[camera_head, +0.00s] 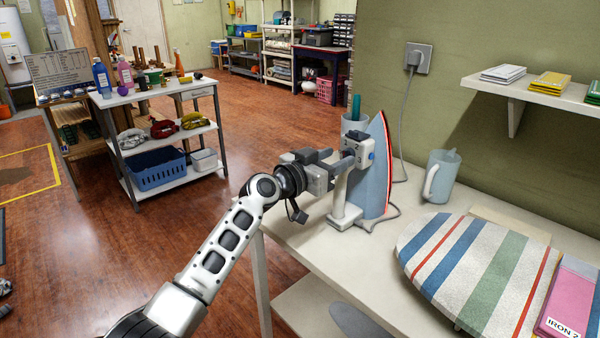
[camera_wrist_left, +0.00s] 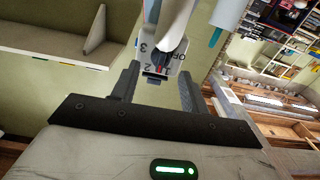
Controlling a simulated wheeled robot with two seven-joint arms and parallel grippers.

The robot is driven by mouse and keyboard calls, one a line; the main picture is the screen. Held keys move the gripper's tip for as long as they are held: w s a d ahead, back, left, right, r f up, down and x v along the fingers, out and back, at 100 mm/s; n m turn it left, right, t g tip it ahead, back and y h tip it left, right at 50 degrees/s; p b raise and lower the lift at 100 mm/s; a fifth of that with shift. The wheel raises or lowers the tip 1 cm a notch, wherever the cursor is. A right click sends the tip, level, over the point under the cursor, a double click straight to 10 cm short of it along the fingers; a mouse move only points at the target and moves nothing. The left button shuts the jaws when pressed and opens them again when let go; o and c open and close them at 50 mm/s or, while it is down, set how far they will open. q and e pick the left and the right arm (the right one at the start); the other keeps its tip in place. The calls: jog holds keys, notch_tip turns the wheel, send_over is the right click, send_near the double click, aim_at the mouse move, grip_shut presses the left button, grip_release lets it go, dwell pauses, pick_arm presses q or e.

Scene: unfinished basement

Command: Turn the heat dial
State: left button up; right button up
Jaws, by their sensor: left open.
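An upright iron (camera_head: 373,185) with a blue face, a red and white edge and a pale handle stands on the white table. In the left wrist view, the iron's heat dial (camera_wrist_left: 157,70) shows, with OFF, 1, 2 and 3 printed around it. My left gripper (camera_head: 354,156) is at the upper part of the iron. In the left wrist view its two dark fingers are apart, one on each side of the dial's lower part. Whether they touch it I cannot tell. In the head view the gripper largely hides the dial. My right gripper is not in view.
A striped ironing board (camera_head: 480,268) and a pink packet (camera_head: 570,300) lie on the table (camera_head: 300,245) at right. A grey-blue mug (camera_head: 441,176) stands behind, and another cup (camera_head: 354,124) is behind the iron. A cord runs to the wall socket (camera_head: 417,58). A shelf (camera_head: 515,92) juts out above.

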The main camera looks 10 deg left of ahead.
pick_arm(q)
jog(key=v, duration=1.4)
jog(key=shift+b, duration=0.35)
